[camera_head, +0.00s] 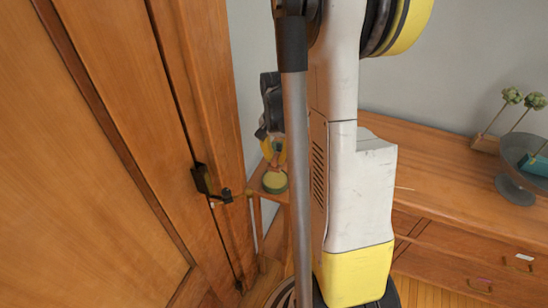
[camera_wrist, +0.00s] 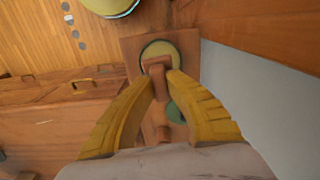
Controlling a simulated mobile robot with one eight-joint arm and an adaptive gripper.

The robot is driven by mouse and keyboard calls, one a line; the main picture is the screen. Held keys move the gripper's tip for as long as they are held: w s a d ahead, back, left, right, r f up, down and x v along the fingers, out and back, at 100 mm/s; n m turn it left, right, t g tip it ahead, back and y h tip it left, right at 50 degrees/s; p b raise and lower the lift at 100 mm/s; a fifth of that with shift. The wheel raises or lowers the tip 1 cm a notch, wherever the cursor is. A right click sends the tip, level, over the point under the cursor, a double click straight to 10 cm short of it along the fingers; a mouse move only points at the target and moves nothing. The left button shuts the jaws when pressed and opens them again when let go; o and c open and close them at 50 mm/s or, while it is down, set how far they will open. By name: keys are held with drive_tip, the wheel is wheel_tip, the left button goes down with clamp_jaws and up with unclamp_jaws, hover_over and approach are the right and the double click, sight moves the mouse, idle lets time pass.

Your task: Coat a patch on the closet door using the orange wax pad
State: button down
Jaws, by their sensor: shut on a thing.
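The wooden closet door (camera_head: 85,150) fills the left of the head view and is upright, with a dark latch (camera_head: 205,182) near its right edge. My gripper (camera_head: 276,152) is to the right of the door, apart from it, partly hidden by my arm. In the wrist view its yellow fingers (camera_wrist: 158,84) are shut on the orange-brown wax pad (camera_wrist: 157,65). The pad is over a round yellow-green tin (camera_head: 275,182), which also shows in the wrist view (camera_wrist: 152,48). I cannot tell whether pad and tin touch.
The tin stands on a small wooden stand (camera_head: 256,186); a green round thing (camera_wrist: 176,112) is also there. A wooden dresser (camera_head: 440,175) stands at right, bearing a grey bowl (camera_head: 517,184) and plant ornaments (camera_head: 512,97). A grey wall is close behind the stand.

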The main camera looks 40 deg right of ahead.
drive_tip(key=b, duration=0.5)
hover_over(275, 179)
wheel_tip(275, 179, down, 6)
drive_tip(key=shift+r, duration=0.2)
drive_tip(key=shift+f+b, duration=0.7)
drive_tip(key=shift+b, duration=0.3)
idle(1.9)
drive_tip(key=shift+r, duration=0.1)
idle(0.5)
drive_tip(key=shift+r+p, duration=2.5)
drive_tip(key=shift+r, duration=0.95)
drive_tip(key=c, duration=2.1)
unclamp_jaws()
clamp_jaws()
